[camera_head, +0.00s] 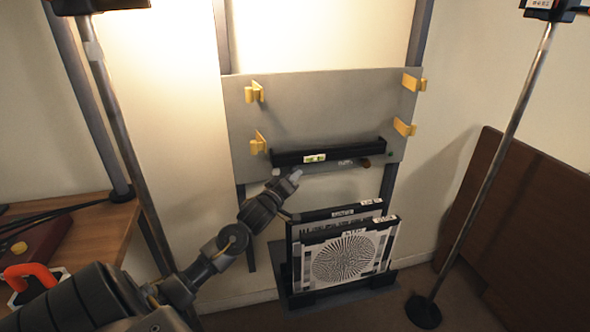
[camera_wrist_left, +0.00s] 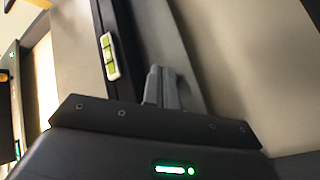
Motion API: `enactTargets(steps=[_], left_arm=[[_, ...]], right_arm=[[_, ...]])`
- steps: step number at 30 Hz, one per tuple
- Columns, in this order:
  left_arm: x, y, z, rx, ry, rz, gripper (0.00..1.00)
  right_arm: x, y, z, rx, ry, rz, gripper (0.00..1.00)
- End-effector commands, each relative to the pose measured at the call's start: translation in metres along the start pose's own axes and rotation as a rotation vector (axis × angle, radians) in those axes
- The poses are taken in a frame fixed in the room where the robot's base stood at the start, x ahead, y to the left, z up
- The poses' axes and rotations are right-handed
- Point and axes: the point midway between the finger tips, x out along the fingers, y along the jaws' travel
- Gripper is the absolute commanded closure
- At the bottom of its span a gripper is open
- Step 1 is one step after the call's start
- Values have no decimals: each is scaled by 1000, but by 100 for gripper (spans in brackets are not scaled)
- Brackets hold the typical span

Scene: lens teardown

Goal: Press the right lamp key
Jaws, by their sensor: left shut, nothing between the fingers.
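The right lamp's dark head (camera_head: 548,10) shows only in part at the top right edge, on a slanting metal stand (camera_head: 492,165). A key on it cannot be made out. My left gripper (camera_head: 289,177) is shut and empty, just below the left part of a black ledge (camera_head: 350,150) on the grey board (camera_head: 320,105). In the left wrist view its closed fingers (camera_wrist_left: 161,87) point along the ledge (camera_wrist_left: 122,50), beside the green spirit level (camera_wrist_left: 109,56). Whether they touch the ledge cannot be told. My right gripper is not in view.
Yellow clips (camera_head: 254,92) stick out from the board. Test charts (camera_head: 345,258) stand in a black rack below my left gripper. The left lamp's stand (camera_head: 120,130) rises at the left, by a wooden table (camera_head: 95,240). A brown panel (camera_head: 530,220) leans at the right.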

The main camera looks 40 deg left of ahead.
Motion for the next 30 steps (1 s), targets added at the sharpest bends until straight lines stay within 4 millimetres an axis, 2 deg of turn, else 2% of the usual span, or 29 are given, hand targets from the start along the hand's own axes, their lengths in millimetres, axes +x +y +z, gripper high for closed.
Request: enactTargets(steps=[30], left_arm=[[6, -4, -5, 0, 2, 0, 100]], right_arm=[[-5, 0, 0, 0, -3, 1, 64]])
